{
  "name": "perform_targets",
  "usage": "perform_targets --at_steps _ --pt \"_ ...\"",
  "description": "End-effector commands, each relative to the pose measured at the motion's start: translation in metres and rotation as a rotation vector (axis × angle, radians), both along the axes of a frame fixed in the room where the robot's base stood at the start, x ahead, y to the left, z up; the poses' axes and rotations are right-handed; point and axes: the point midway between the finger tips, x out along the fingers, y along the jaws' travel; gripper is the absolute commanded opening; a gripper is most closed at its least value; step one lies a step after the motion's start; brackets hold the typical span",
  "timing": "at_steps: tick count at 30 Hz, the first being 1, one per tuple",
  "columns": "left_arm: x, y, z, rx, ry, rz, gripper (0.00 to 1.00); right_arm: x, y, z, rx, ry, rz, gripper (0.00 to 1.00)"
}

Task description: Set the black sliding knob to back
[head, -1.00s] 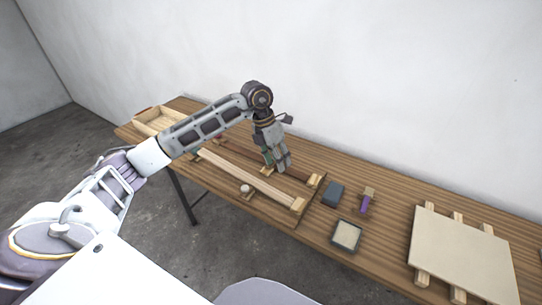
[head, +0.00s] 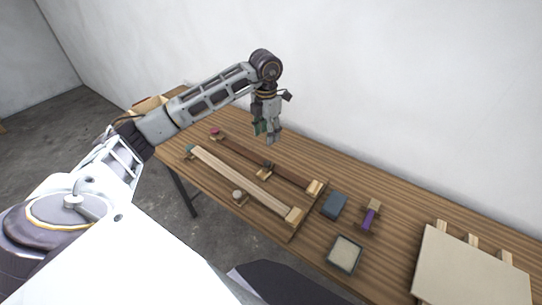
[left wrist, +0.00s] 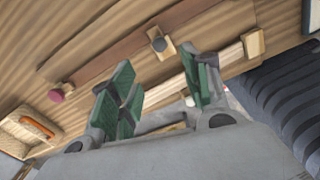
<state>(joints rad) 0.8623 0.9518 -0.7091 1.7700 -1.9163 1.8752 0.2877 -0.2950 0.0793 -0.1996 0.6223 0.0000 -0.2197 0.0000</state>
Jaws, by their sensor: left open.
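The black knob (head: 269,167) stands on a small pale wooden block on the dark brown rail, about midway along it in the head view. The black knob also shows in the left wrist view (left wrist: 158,44), upper middle. My left gripper (head: 267,136) is open and empty, held above the table near the rail and apart from the knob. Its green-padded fingers show in the left wrist view (left wrist: 163,92), with nothing between them. My right gripper is not in view.
A pink knob (head: 215,132) sits by the rail's far-left end. A long pale bar (head: 240,180) and a whitish knob (head: 238,195) lie nearer the front. A blue-grey block (head: 334,205), a framed pad (head: 344,254), a purple-handled item (head: 370,216) and a panel (head: 470,270) lie to the right.

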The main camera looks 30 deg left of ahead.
Motion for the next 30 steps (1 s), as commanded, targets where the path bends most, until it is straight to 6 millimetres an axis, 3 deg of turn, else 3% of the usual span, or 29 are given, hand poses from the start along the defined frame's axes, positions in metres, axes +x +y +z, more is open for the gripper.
perform_targets --at_steps 17,30 --pt "0.000 0.001 -0.003 0.003 0.001 0.001 0.47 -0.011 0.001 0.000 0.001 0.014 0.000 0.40" --pt "-0.001 0.001 -0.042 0.002 0.004 0.001 0.47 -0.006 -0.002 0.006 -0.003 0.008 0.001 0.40"
